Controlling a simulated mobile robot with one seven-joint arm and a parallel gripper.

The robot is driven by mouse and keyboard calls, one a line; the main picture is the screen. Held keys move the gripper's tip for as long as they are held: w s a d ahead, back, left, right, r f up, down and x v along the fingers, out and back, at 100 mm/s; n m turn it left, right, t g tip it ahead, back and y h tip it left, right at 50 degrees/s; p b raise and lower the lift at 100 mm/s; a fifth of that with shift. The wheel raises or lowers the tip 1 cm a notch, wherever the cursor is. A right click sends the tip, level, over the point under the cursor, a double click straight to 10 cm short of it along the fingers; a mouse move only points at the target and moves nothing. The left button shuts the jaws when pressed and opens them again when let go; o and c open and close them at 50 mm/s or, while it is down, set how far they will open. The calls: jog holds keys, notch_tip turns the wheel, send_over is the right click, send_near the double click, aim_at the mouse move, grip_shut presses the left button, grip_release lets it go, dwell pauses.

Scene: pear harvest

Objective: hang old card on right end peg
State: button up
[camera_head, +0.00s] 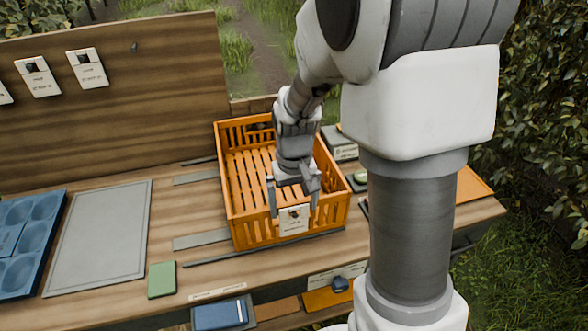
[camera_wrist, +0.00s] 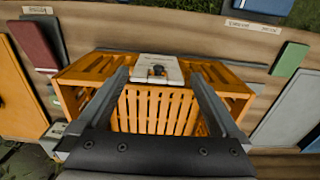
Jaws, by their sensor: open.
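A white card (camera_head: 294,220) with a dark picture and print is on the front wall of the orange crate (camera_head: 242,235). The card also shows at the crate's rim in the wrist view (camera_wrist: 172,78). My gripper (camera_head: 293,211) is open over the crate's front side, with one finger on each side of the card. The fingers appear apart from the card's edges. A bare dark peg (camera_head: 134,47) stands out at the right end of the upright wooden board (camera_head: 150,95). To its left, white cards (camera_head: 88,68) (camera_head: 37,77) hang on the board.
The crate is empty inside. A grey mat (camera_head: 98,235), a blue moulded tray (camera_head: 25,240) and a green block (camera_head: 161,279) lie left of it on the wooden bench. A boxed item (camera_head: 340,145) and small things stand to its right.

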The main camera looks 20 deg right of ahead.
notch_tip(320, 180, up, 10)
jog(key=p, duration=0.1)
jog(key=s+r+t, duration=0.5)
jog(key=s+r, duration=0.4)
jog(key=s, duration=0.5)
jog(key=shift+s+r+t, duration=0.3)
jog(key=shift+s, duration=0.1)
